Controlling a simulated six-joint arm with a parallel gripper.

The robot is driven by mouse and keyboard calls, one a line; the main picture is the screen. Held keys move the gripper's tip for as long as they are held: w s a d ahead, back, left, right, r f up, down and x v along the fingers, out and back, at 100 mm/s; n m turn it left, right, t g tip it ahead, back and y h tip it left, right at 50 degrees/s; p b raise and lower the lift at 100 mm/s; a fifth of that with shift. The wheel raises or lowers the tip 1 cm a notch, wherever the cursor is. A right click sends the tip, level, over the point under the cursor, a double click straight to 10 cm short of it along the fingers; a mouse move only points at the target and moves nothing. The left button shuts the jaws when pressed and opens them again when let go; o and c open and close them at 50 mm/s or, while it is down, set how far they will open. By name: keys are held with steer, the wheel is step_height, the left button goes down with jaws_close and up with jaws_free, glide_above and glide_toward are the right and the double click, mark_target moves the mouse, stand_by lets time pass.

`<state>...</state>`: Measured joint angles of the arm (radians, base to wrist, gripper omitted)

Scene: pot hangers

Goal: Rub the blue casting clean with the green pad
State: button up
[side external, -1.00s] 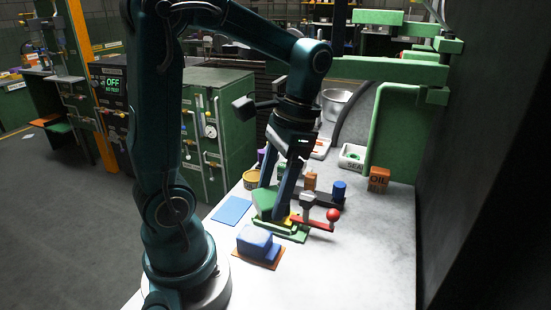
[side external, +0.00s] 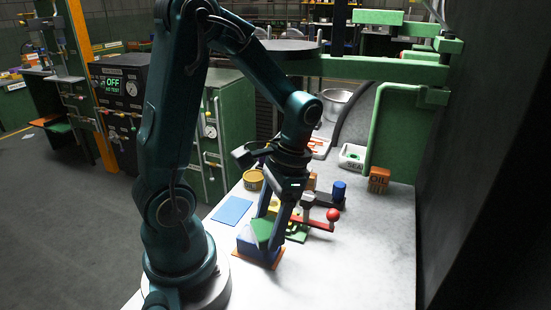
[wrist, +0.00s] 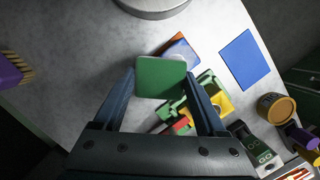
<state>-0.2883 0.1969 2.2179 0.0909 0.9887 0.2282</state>
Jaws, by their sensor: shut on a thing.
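My gripper (side external: 264,228) is shut on the green pad (wrist: 160,76), which sits between the two fingers in the wrist view. In the side view the pad (side external: 261,229) is at the top right of the blue casting (side external: 249,245). I cannot tell whether it touches the casting. The casting is a stepped blue block on an orange base plate (side external: 268,262). In the wrist view the pad hides much of the casting (wrist: 181,51), and only part of its blue and orange shows behind the pad.
A green fixture with a red lever and red knob (side external: 333,214) stands just right of my gripper. A flat blue sheet (side external: 233,210) lies behind the casting. The front right bench is clear.

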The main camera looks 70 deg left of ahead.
mark_target(242, 230)
steer(key=shift+s+a+f, duration=0.25)
steer(key=shift+s+a, duration=0.35)
steer(key=shift+c, duration=0.7)
steer(key=shift+s+a, duration=1.45)
steer(key=shift+a, duration=0.05)
steer(key=shift+w+d, duration=2.45)
steer(key=shift+s+r, duration=0.15)
steer(key=shift+r, duration=3.95)
